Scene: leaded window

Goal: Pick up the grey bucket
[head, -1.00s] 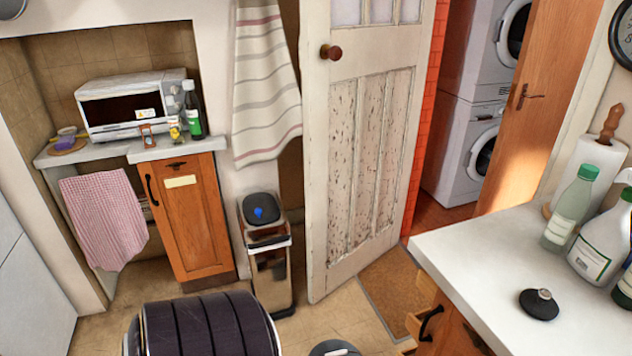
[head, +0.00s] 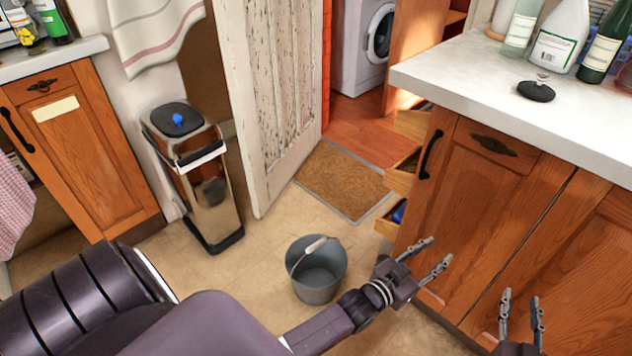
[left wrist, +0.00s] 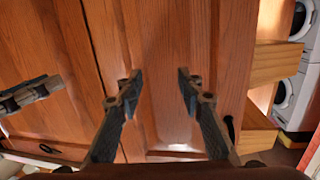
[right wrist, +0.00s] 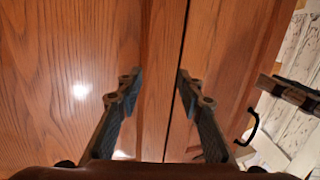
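The grey bucket (head: 318,286) stands upright on the tiled floor in the head view, with its pale handle grip resting at the rim. It looks empty. My left gripper (head: 436,257) is to the right of the bucket, open and empty, in front of the wooden cupboard. Its open fingers also show in the left wrist view (left wrist: 158,82). My right gripper (head: 522,302) is further right, open and empty before the cupboard doors, and shows in the right wrist view (right wrist: 158,82). The bucket is in neither wrist view.
A wooden cupboard (head: 470,215) with a white worktop (head: 480,75) fills the right, its drawers (head: 403,175) partly open at the left end. A steel bin (head: 205,185) and the open door (head: 262,120) stand behind the bucket. A brown mat (head: 340,180) lies beyond.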

